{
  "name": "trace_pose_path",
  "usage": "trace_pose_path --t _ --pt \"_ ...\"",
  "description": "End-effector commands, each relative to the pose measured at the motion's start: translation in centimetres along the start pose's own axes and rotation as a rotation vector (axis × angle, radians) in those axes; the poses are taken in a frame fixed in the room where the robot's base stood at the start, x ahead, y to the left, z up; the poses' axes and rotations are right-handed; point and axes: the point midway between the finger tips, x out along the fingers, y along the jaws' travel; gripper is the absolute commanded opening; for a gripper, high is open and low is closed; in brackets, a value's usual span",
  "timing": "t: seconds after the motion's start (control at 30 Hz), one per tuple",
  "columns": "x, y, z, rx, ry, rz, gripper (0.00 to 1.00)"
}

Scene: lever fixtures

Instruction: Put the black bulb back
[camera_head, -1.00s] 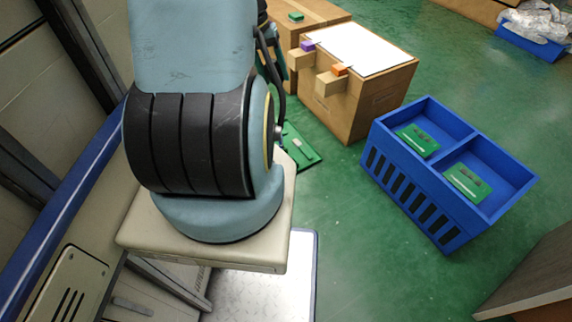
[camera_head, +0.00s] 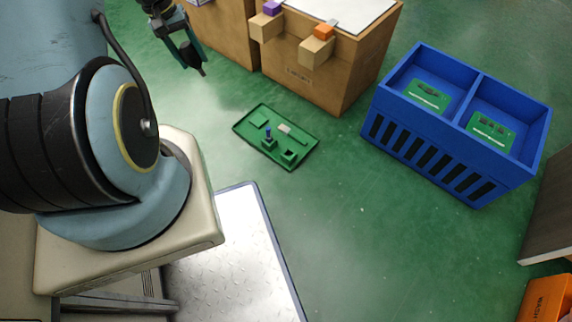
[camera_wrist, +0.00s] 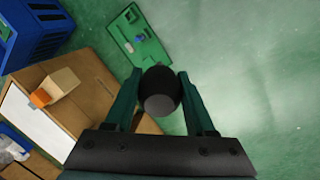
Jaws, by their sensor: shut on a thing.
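My gripper (camera_wrist: 157,78) is shut on the black bulb (camera_wrist: 160,92), a dark rounded piece held between the two fingers in the wrist view. In the head view my gripper (camera_head: 190,58) hangs at the upper left, up and left of the green tray; the bulb is too small to make out clearly there. The green tray (camera_head: 297,164) lies on the floor in the head view, with small green blocks and a small blue piece (camera_head: 268,132) on it. It also shows in the wrist view (camera_wrist: 150,58), beyond the bulb.
Cardboard boxes (camera_head: 315,88) stand behind the tray, with wooden blocks sticking out, one orange-topped (camera_head: 324,31) and one purple-topped (camera_head: 271,8). A blue two-part crate (camera_head: 430,165) holding green boards stands at the right. Green floor between tray and crate is clear.

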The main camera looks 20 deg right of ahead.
Motion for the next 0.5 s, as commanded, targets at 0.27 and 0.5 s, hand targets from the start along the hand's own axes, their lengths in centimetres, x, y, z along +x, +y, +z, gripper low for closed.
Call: trace_pose_path --t 0.27,0.5 --pt "15.1 6.1 0.0 0.172 -0.039 -0.08 0.33" --pt "26.3 11.3 1.4 0.317 -0.049 -0.146 0.33"
